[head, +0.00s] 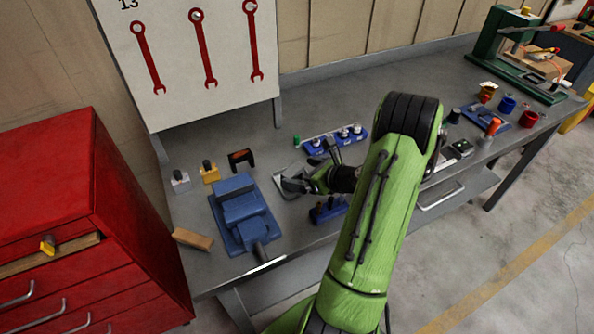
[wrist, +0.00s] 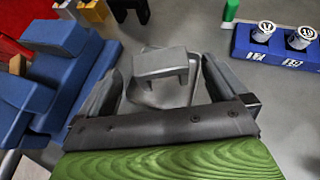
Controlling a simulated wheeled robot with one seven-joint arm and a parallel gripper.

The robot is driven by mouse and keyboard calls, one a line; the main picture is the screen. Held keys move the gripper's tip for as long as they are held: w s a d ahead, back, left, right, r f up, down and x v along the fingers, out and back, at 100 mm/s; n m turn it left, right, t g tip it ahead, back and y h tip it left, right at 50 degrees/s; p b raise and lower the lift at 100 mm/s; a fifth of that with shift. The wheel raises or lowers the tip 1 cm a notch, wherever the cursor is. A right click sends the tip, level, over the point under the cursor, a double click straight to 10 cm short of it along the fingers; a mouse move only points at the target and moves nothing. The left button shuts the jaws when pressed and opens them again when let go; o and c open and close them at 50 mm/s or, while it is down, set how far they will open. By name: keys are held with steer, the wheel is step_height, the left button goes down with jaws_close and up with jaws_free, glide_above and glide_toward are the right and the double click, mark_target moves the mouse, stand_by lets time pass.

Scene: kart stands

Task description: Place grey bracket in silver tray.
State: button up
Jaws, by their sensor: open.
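The grey bracket (wrist: 161,64) shows in the wrist view as a flat-topped piece with short legs pointing down. It is within the outline of the silver tray (wrist: 196,72), which lies on the bench. The bracket covers much of the tray, so the contact under its legs is hard to see. In the head view the tray (head: 284,192) is partly hidden by my gripper (head: 311,168). My gripper is open, and its two fingers also show in the wrist view (wrist: 162,70), one on each side of the bracket with visible gaps.
A blue vise (head: 240,212) stands left of the tray. A black bracket (head: 240,156) and a yellow block (head: 210,173) are behind it. A blue rack with silver cylinders (head: 318,147) is at the back right. A blue holder (head: 328,210) is near the front edge.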

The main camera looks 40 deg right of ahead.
steer(key=a+p+v, duration=0.1)
steer(key=v, duration=0.8)
steer(key=w+a+r+n+g+y, duration=0.1)
steer(key=a+r+n+g, duration=0.25)
steer(key=a+n, duration=0.6)
steer(key=w+a+r+n+g+y, duration=0.1)
steer(key=w+a+r+n+g, duration=0.2)
steer(key=a+n, duration=0.6)
steer(key=s+a+r+n+h, duration=0.1)
steer(key=s+a+r+n, duration=0.2)
steer(key=s+n, duration=0.3)
steer(key=s+a+r+n+h, duration=0.2)
steer(key=s+a+r+n, duration=0.2)
steer(key=s+n, duration=0.3)
steer(key=r+n, duration=0.1)
steer(key=n, duration=0.2)
steer(key=shift+s+a, duration=0.15)
steer(key=shift+a, duration=0.05)
